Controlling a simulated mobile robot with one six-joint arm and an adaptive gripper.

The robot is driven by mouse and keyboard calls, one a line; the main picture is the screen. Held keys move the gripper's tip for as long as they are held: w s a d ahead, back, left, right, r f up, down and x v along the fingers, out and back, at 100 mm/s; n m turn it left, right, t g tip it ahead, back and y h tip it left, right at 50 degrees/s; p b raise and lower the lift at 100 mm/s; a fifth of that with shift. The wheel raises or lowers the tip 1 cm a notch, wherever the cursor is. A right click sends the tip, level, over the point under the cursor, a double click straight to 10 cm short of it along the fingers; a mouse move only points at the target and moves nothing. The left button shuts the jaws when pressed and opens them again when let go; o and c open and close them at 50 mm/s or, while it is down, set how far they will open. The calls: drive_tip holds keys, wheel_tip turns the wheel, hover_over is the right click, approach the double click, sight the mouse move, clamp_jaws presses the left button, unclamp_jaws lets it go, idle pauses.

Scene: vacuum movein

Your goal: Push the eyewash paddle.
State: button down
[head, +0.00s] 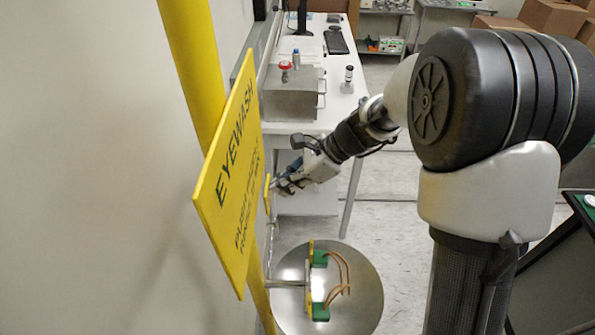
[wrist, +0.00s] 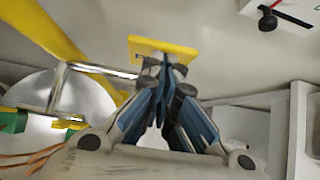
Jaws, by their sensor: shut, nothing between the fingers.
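The eyewash paddle is a yellow plate (wrist: 180,50) at the top middle of the wrist view; in the head view it shows as a narrow yellow strip (head: 267,194) beside the wall. My gripper (wrist: 166,66) is shut and empty, with its blue-grey fingertips overlapping the paddle's lower middle. In the head view my gripper (head: 276,184) is just right of the paddle; I cannot tell whether they touch. The steel eyewash bowl (head: 362,282) is below and nearer, with two green spray heads (head: 320,259) and thin tan arcs over it.
A yellow EYEWASH sign (head: 235,170) hangs on a yellow pole (head: 190,55) left of my arm. A white bench (head: 305,120) stands beyond my gripper, with a metal box (head: 292,95) on it. Floor shows right of the bowl.

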drive_tip(key=a+p, duration=0.1)
drive_tip(key=a+h+p, duration=0.1)
drive_tip(key=a+p, duration=0.1)
drive_tip(key=shift+a+r, duration=0.3)
drive_tip(key=shift+a, duration=0.9)
drive_tip(key=shift+w, duration=0.1)
drive_tip(key=p, duration=0.3)
approach(268, 183)
wheel_tip(268, 183, up, 3)
drive_tip(key=shift+a+f, duration=0.1)
drive_tip(key=shift+f, duration=0.1)
